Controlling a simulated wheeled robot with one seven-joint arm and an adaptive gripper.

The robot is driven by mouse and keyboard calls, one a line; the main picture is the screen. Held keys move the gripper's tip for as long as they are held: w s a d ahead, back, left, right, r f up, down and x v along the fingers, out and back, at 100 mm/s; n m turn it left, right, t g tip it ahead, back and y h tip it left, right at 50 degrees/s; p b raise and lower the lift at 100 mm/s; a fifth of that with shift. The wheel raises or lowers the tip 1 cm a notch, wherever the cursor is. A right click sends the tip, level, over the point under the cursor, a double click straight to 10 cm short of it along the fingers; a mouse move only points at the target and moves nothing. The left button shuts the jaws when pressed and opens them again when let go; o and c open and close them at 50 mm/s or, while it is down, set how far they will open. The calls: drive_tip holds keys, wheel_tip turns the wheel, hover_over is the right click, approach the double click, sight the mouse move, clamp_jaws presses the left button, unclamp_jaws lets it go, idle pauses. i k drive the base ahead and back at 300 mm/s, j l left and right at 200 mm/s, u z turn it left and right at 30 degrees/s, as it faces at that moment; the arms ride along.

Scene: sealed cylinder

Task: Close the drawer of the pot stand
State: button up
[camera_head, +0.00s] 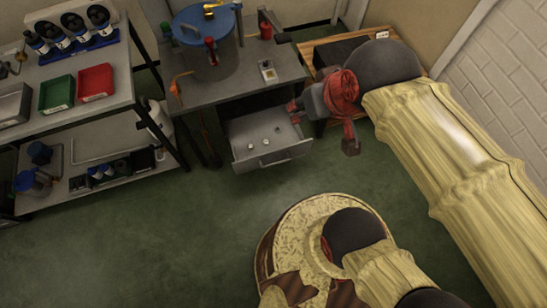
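The pot stand (272,84) is a grey table at the back, in the middle of the view. Its drawer (254,145) is pulled out toward the front and holds a few small pale items. The drawer's front panel (287,152) faces the floor area. My gripper (322,125) is at the right of the drawer, with one finger near the drawer's right side and the other hanging lower at the right. The fingers are spread apart and nothing shows between them. I cannot tell whether a finger touches the drawer.
A pot with a blue lid (205,45) stands on the pot stand. A shelf unit (70,125) with a green tray (57,93) and a red tray (95,82) is at the left. A wooden table (318,48) is behind my arm. The green floor (175,235) in front is clear.

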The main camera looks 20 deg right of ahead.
sight(291, 142)
drive_tip(key=u, duration=0.65)
drive_tip(key=k+l+u, duration=0.2)
drive_tip(key=l+u, duration=0.15)
drive_tip(key=k+l+u, duration=0.5)
drive_tip(key=l+u, duration=0.25)
drive_tip(key=j, duration=0.1)
